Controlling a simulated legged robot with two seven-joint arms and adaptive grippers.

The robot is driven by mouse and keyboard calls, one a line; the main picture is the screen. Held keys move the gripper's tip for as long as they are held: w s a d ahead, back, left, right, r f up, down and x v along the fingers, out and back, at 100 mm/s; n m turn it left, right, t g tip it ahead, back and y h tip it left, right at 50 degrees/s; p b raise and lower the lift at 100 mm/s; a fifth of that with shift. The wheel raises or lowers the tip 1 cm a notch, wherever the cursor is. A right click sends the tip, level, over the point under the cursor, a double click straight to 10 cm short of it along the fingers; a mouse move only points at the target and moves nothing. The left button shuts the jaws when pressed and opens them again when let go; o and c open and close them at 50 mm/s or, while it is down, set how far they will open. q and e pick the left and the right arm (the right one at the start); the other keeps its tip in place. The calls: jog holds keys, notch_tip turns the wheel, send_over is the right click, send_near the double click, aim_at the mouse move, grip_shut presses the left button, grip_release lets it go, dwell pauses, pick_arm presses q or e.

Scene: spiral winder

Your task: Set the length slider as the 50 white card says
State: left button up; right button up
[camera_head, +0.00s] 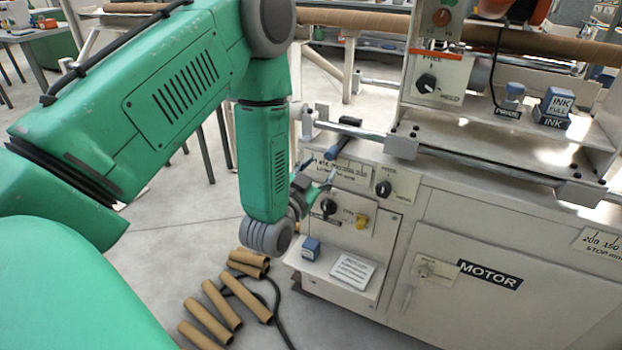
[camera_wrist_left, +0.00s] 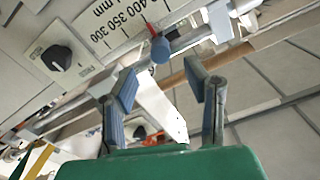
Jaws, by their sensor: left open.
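The length scale plate (camera_head: 340,170) is on the upper left of the white machine's front. In the left wrist view, the scale (camera_wrist_left: 112,25) shows rotated numbers around 300, 350 and 400 mm. A blue knob with a red pointer (camera_wrist_left: 160,50) sits beside the scale on a rail; its exact reading is unclear. My left gripper (camera_head: 318,176) is open and empty in front of the plate. In its wrist view, its blue-padded fingers (camera_wrist_left: 160,74) stand apart, with the knob beyond the gap. A white card (camera_head: 352,271) lies on the lower ledge, its print too small to read. My right gripper is out of view.
Black dials (camera_head: 384,188) (camera_head: 329,207) and a yellow switch (camera_head: 361,221) sit close to the gripper. A blue block (camera_head: 311,248) stands on the ledge. Cardboard tubes (camera_head: 221,304) lie on the floor. A metal rail (camera_head: 362,131) runs above the plate.

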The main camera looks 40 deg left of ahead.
pick_arm(q)
jog(key=v, duration=0.4)
jog(key=shift+s+d, duration=0.1)
jog(key=shift+s, duration=0.25)
